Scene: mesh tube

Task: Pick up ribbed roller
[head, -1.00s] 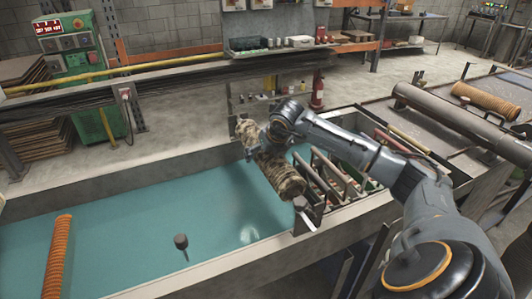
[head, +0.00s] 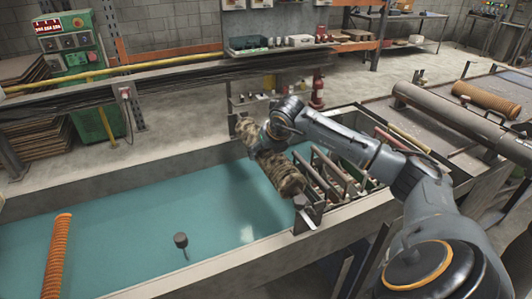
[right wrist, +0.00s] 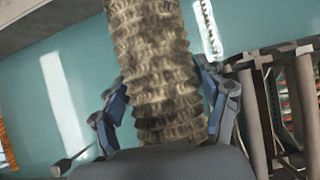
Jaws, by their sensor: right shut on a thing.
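The ribbed roller (head: 284,172) is a mottled brown, ridged cylinder. It lies slanted over the right end of the teal liquid in the long trough. My right gripper (head: 262,143) is shut on it, partly hidden by my own wrist in the head view. In the right wrist view the roller (right wrist: 155,60) runs up between the two blue-grey fingers (right wrist: 165,110), one on each side of it. Whether the roller still touches anything below is not clear. My left gripper is not in view.
The trough (head: 215,275) has a raised rim. A rack of bars (head: 325,172) stands close to the roller's right. An orange ribbed tube (head: 58,260) lies at the left, and a dark knob on a stem (head: 181,240) stands in the trough. The liquid's middle is mostly clear.

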